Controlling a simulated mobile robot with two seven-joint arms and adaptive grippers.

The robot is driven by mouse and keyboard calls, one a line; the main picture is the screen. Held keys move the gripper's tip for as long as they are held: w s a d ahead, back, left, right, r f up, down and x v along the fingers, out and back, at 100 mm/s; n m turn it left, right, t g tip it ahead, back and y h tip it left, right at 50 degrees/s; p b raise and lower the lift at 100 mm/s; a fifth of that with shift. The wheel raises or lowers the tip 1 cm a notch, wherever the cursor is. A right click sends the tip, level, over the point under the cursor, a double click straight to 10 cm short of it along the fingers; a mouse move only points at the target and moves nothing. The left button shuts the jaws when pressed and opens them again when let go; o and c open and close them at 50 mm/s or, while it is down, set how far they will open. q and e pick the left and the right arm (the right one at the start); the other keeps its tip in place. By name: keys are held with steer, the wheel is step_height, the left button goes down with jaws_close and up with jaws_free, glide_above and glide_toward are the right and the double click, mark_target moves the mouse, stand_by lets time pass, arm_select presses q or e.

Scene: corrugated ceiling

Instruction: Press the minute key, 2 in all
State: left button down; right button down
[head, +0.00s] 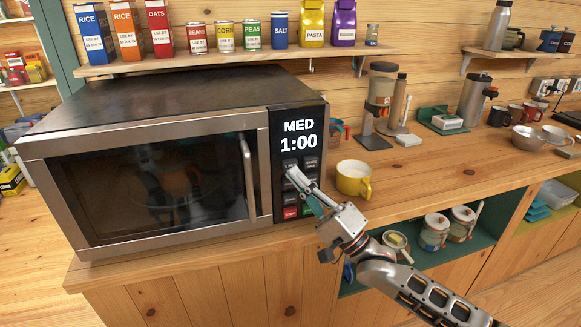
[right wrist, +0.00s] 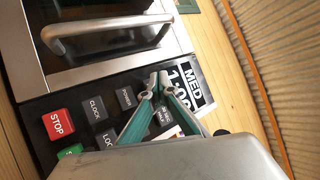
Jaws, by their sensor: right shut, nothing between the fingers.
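The steel microwave (head: 150,130) stands on the counter with its door shut. Its display (head: 298,135) reads MED 1:00 and shows partly in the right wrist view (right wrist: 188,84). Below it is a keypad of dark keys, a red STOP key (right wrist: 58,124) and a green key (right wrist: 70,151). My right gripper (head: 291,173) is shut and empty, its fingertips at the upper left key (head: 290,163), just under the display. In the right wrist view the fingertips (right wrist: 158,80) cover that key, so its label is hidden. I cannot tell whether they touch it. My left gripper is not in view.
A yellow mug (head: 353,179) stands on the counter just right of the keypad, close to my right gripper. The microwave handle (head: 248,178) sticks out left of the keypad. A shelf (head: 230,59) of boxes and bags runs above. Jars stand in a cubby below the counter.

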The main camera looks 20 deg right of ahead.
steer(key=shift+w, duration=0.1)
stand_by(0.5)
steer(key=shift+w, duration=0.3)
steer(key=shift+w, duration=0.4)
stand_by(0.6)
steer(key=shift+s, duration=0.15)
steer(key=shift+s+p, duration=0.5)
steer(key=shift+s, duration=0.15)
